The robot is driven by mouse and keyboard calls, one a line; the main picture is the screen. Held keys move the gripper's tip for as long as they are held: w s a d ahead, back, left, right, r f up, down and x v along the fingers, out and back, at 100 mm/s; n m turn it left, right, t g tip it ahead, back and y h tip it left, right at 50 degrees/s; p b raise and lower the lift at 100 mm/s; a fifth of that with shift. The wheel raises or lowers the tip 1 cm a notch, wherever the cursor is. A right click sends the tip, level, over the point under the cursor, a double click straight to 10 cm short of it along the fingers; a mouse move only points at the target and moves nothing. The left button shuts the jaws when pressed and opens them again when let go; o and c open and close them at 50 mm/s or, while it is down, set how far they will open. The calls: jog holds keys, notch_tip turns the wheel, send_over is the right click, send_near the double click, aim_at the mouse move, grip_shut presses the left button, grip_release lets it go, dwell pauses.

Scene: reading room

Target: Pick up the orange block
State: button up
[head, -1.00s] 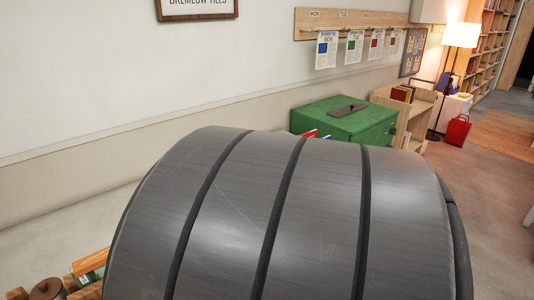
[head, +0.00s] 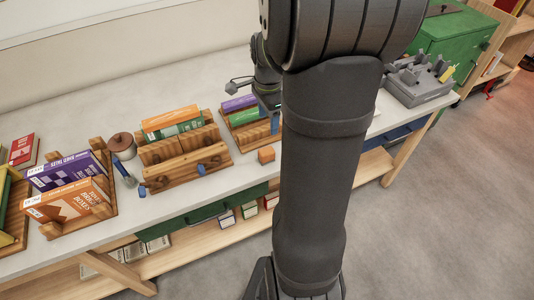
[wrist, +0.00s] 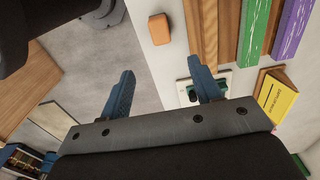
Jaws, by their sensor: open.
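The small orange block (head: 266,154) lies on the pale worktop in the head view, near its front edge and beside a wooden book rack (head: 252,132). In the wrist view the orange block (wrist: 159,28) is at the top, on the pale surface close to the edge. My gripper (wrist: 160,68) is open, with its two blue fingers apart and nothing between them. The block lies beyond the fingertips, roughly in line with the gap. In the head view my gripper (head: 274,122) is partly hidden by my arm, above the rack behind the block.
More wooden racks with books stand to the left, such as the middle rack (head: 185,160) and one with purple and orange books (head: 75,215). A brown-lidded pot (head: 122,146) stands between them. A grey tray (head: 418,82) is at the right. Bare worktop lies behind the racks.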

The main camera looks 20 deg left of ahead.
aim_at(266, 150)
notch_tip(266, 150, down, 10)
jog(key=shift+f, duration=0.15)
jog(key=shift+s+a+f, duration=0.1)
jog(key=shift+a+f, duration=0.05)
jog(key=shift+f, duration=1.2)
jog(key=shift+s+a+f, duration=0.1)
jog(key=shift+f, duration=1.2)
jog(key=c, duration=1.1)
jog(key=shift+o, duration=0.2)
jog(key=shift+r, duration=0.1)
jog(key=shift+r, duration=0.45)
jog(key=r, duration=0.3)
jog(key=shift+d+r, duration=0.3)
jog(key=shift+d, duration=0.1)
jog(key=d+r, duration=0.6)
jog(key=d, duration=0.5)
jog(key=shift+s+r, duration=0.2)
jog(key=shift+s, duration=0.2)
